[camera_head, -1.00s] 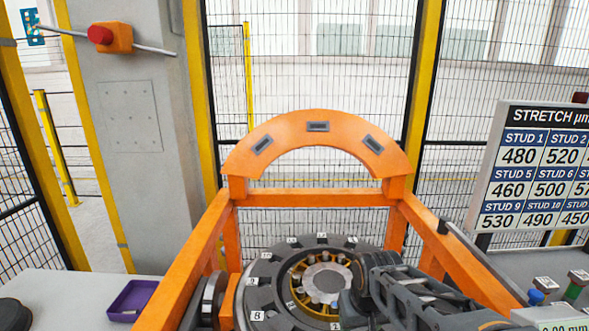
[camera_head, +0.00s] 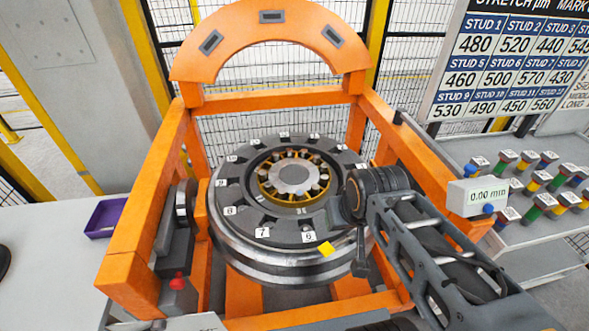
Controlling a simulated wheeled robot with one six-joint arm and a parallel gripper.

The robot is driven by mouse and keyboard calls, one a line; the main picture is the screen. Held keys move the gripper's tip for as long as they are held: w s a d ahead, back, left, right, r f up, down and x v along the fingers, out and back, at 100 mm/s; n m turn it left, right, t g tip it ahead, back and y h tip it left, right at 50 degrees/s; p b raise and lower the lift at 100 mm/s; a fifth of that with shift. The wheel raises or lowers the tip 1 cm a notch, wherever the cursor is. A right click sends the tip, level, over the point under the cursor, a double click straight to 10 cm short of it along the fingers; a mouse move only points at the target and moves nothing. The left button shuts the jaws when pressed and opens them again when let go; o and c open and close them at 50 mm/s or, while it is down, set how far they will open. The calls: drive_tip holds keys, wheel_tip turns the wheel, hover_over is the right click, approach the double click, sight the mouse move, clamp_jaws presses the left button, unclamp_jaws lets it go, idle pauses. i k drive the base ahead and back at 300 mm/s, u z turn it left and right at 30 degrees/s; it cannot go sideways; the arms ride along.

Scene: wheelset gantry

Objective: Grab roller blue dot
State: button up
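The bearing (camera_head: 293,179) sits in the middle of a round dark wheel (camera_head: 262,261) with a steel rim. Several small rollers stand in a yellow cage around its grey hub. A small bluish spot (camera_head: 300,194) shows near the front of the hub; I cannot tell whether it is the blue dot of a roller. My arm (camera_head: 432,240) comes in from the lower right. Its dark joint (camera_head: 372,190) covers the wheel's right edge.
An orange gantry frame (camera_head: 146,220) with an arch (camera_head: 262,18) surrounds the wheel. A purple tray (camera_head: 104,218) is at left. Capped coloured cylinders (camera_head: 542,180) stand on the right bench. A stretch board (camera_head: 515,60) hangs above. A yellow marker (camera_head: 326,249) is on the wheel's front rim.

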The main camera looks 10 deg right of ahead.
sight(299, 193)
drive_tip(key=k, duration=0.5)
drive_tip(key=u, duration=2.9)
drive_tip(key=k, duration=0.9)
drive_tip(key=z, duration=1)
drive_tip(key=i, duration=0.5)
drive_tip(key=u, duration=0.05)
